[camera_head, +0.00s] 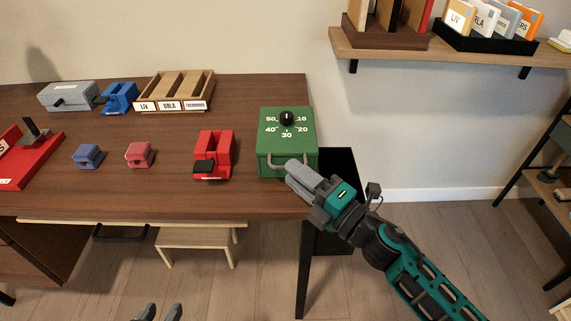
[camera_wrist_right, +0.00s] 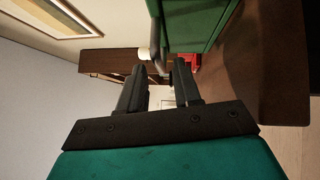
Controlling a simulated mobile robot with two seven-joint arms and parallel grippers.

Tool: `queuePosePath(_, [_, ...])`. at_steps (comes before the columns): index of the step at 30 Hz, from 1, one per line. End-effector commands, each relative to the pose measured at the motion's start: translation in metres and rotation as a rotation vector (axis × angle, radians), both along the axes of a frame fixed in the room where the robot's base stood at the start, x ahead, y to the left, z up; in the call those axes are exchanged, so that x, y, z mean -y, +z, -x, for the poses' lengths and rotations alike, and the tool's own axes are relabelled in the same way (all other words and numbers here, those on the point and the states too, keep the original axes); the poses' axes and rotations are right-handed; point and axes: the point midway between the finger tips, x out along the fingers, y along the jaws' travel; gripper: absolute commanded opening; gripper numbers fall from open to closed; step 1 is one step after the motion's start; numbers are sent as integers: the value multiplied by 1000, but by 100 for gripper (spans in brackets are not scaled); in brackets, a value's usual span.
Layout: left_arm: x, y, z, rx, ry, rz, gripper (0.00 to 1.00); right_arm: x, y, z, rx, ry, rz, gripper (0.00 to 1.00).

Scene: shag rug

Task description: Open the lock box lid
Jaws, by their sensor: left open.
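The green lock box (camera_head: 267,144) stands at the right end of the desk. Its lid is shut and carries a black dial (camera_head: 287,118) with white numbers. A grey handle (camera_head: 275,166) is on its front side. My right gripper (camera_head: 294,170) is at this handle. In the right wrist view the box (camera_wrist_right: 195,25) is at the top and the handle (camera_wrist_right: 155,40) reaches down toward the gap between the fingers (camera_wrist_right: 160,78), which stand apart. I cannot tell whether they touch it. My left gripper (camera_head: 160,312) is open and empty at the bottom edge, with only its fingertips showing.
A red lock (camera_head: 222,145) stands left of the box, with small pink (camera_head: 139,155) and blue (camera_head: 88,156) blocks beyond. A wooden tray (camera_head: 208,88) is at the back. A wall shelf (camera_head: 400,52) hangs at upper right. The desk's front strip is clear.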

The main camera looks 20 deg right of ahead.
Motion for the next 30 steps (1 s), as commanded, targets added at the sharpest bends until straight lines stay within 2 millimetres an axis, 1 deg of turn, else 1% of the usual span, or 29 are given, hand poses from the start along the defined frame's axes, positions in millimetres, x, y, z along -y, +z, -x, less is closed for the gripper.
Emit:
queuePosePath(1, [0, 0, 1, -2, 0, 0, 43, -4, 3, -8, 2, -1, 0, 33])
queuePosePath(3, [0, 0, 2, -5, 0, 0, 43, -9, 3, -16, 2, 0, -1, 33])
queuePosePath(7, [0, 0, 3, -7, 0, -1, 43, -14, 4, -26, 1, -1, -1, 33])
queuePosePath(12, [-1, 0, 3, -8, 0, -2, 43, -17, 5, -31, 0, -1, -1, 33])
queuePosePath(19, [-3, -1, 3, -8, -4, -9, 43, -18, 4, -31, -1, -1, -2, 33])
queuePosePath(27, [-3, -1, 3, -8, -6, -12, 43, -17, 4, -31, -1, -1, -2, 7])
queuePosePath(29, [-3, -1, 3, -8, -6, -12, 43, -17, 4, -31, -1, -1, -2, 1])
queuePosePath(30, [-3, -1, 3, -8, -6, -12, 43, -17, 4, -31, -1, -1, -2, 0])
